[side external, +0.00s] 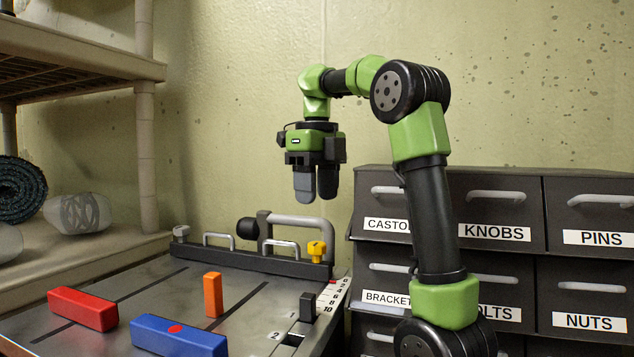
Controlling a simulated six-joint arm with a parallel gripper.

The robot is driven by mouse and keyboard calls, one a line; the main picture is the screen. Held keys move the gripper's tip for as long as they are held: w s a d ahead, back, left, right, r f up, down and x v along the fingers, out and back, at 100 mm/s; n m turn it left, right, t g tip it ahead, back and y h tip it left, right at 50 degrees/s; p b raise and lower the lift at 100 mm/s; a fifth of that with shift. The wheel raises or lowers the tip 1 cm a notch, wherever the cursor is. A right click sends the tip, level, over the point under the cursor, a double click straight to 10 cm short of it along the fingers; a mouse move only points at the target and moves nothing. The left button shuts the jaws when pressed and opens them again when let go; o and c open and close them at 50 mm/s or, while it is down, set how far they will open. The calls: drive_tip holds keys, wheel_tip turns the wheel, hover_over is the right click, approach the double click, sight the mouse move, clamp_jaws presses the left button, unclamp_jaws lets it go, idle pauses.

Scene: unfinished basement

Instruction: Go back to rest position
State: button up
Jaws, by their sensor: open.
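My gripper (316,186) hangs pointing down above the back of the grey work surface (240,324). Its two grey fingers are a little apart, with nothing visible between them. It is clear of the things below. An orange block (213,295) stands upright on the surface. A red block (82,308) lies at the left, and a blue block (178,337) with a red dot on top lies nearer the front.
A rail with metal handles (282,224) and a yellow knob (316,249) runs along the back edge. A black slider (307,307) sits at the right by a number scale. Labelled drawers (590,266) stand at right, shelving (80,58) at left. Open air surrounds my gripper.

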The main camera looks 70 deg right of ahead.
drive_tip(key=shift+r, duration=0.65)
